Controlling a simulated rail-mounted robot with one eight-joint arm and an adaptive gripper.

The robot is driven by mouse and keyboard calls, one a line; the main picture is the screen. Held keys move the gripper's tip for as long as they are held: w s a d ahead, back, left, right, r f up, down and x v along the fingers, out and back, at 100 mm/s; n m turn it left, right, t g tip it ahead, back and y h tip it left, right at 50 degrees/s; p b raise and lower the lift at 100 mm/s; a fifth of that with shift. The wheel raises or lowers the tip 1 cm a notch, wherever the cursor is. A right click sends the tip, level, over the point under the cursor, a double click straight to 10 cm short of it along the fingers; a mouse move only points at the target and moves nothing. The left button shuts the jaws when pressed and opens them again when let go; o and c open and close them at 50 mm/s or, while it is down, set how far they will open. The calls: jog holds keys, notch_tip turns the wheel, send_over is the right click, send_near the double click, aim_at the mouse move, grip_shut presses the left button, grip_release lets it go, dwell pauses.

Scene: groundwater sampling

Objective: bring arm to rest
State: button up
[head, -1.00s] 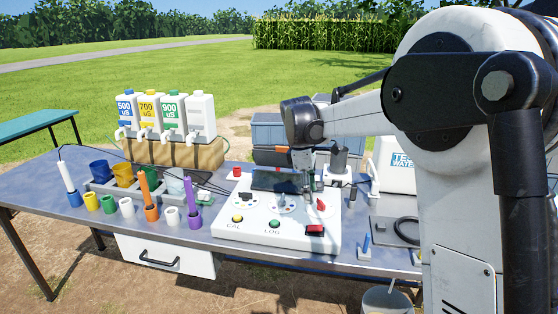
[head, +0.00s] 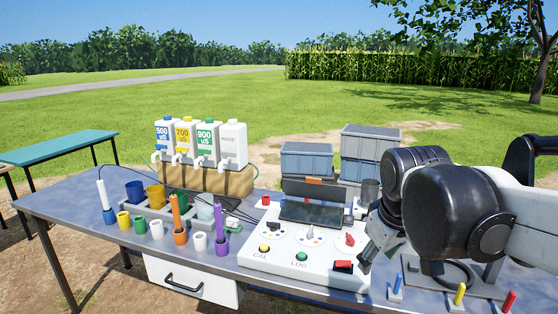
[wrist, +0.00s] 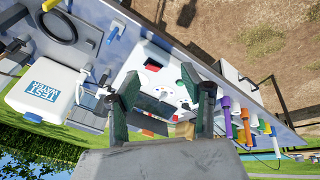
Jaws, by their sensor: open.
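My gripper (head: 372,245) is at the right end of the white control panel in the head view, fingers pointing down, partly hidden by my arm's dark wrist. In the wrist view my gripper (wrist: 159,78) has its two dark fingers spread apart with nothing between them. The white control panel (head: 290,262) carries a screen, dials, CAL and LOG buttons and a red switch. It also shows beyond the fingers in the wrist view (wrist: 150,58). I cannot tell how far the fingertips are from the panel.
The grey table (head: 80,205) holds colored cups and probes at left and bottles on a wooden stand (head: 222,180). Grey crates (head: 306,160) stand behind. Small colored pegs (head: 459,294) stand at front right. The TEST WATER container (wrist: 45,92) shows in the wrist view.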

jog(key=s+f+m+t, duration=0.2)
jog(key=s+f+m, duration=0.3)
jog(key=s, duration=0.6)
jog(key=shift+s+t+y, duration=0.3)
jog(key=shift+d, duration=0.1)
